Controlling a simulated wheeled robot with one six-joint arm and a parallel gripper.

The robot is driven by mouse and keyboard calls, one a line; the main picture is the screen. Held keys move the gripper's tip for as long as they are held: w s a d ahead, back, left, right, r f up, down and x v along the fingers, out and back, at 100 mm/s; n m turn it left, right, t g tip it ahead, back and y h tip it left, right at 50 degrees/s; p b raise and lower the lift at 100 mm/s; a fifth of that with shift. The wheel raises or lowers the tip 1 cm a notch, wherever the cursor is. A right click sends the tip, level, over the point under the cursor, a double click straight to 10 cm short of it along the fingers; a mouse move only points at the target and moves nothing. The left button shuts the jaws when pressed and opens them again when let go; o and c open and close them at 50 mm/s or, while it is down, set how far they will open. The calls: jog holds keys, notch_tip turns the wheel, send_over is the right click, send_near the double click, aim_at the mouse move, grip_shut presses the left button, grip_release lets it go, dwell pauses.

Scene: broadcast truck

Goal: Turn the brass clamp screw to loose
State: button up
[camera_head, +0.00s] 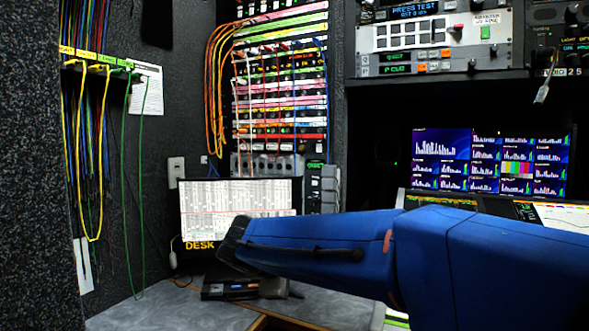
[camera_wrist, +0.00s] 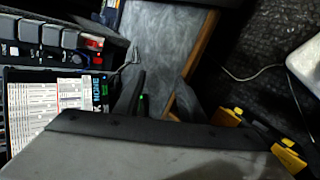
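I cannot make out the brass clamp screw in either view. In the wrist view my gripper (camera_wrist: 160,92) shows as two dark finger shapes past the grey edge of its body. They stand apart, with grey desk top visible between them and nothing held. In the head view my blue arm reaches left across the lower right, and its dark end is in front of the desk and the lit screen (camera_head: 238,194). The fingers are hidden or too dark to tell there.
A black box (camera_head: 230,290) sits on the grey desk (camera_head: 170,308), which has a wooden edge. Patch cables (camera_head: 218,75) hang at the rack, and yellow and green cables (camera_head: 103,150) hang on the left wall. A monitor wall (camera_head: 490,160) is at right. Yellow-and-black pieces (camera_wrist: 288,157) lie at lower right in the wrist view.

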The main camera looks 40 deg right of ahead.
jog(key=w+d+r+n+h, duration=0.55)
jog(key=w+d+r, duration=0.35)
jog(key=w+r, duration=0.25)
jog(key=n+t+h, duration=0.3)
jog(key=n+h, duration=0.3)
jog(key=h, duration=0.1)
send_near(301, 149)
jog(key=x, duration=0.8)
jog(key=shift+c, duration=0.6)
grip_shut()
